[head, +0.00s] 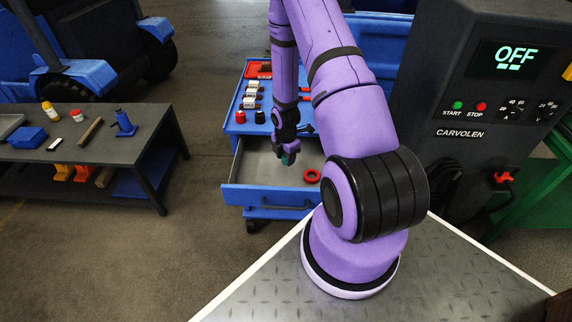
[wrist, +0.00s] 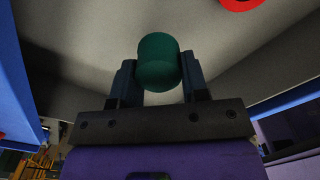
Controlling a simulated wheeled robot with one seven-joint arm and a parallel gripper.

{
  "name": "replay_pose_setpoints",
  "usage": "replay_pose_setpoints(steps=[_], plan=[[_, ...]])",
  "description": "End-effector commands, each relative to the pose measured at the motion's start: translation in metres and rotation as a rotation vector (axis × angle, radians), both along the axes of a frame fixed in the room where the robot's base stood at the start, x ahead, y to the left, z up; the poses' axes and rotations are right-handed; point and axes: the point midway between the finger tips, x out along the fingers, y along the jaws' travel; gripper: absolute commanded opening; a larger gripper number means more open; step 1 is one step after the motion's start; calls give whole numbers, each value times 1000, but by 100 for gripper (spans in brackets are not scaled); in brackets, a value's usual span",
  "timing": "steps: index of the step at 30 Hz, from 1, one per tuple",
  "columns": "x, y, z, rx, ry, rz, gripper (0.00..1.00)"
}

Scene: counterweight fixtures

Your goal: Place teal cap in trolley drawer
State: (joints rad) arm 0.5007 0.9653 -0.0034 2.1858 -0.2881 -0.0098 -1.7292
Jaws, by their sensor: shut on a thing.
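The teal cap (wrist: 158,62) is a short cylinder held between the two fingers of my gripper (wrist: 158,80) in the wrist view. In the head view my gripper (head: 288,157) is over the open trolley drawer (head: 262,195), and only a small teal patch of the cap (head: 287,159) shows. The drawer is pulled out from the blue trolley and has a grey floor. A red ring (head: 312,176) lies in its right part; its edge also shows in the wrist view (wrist: 240,3). The gap between cap and drawer floor is hard to judge.
The trolley top (head: 236,110) carries red and black caps and several small parts. A dark workbench (head: 80,150) with bottles and tools stands at left. A grey CARVOLEN cabinet (head: 475,160) stands at right. My arm hides part of the trolley.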

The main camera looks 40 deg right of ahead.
Motion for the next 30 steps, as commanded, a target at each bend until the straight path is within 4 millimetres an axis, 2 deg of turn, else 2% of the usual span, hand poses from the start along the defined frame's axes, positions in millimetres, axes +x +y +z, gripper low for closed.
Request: replay_pose_setpoints(steps=[7,15,26,27,30], plan=[[0,0,-15,0,1,-1,32],[0,0,-46,0,1,-1,32],[0,0,-49,0,0,-1,32],[0,0,-49,-1,0,-1,46],[0,0,-49,-1,0,-1,67]])
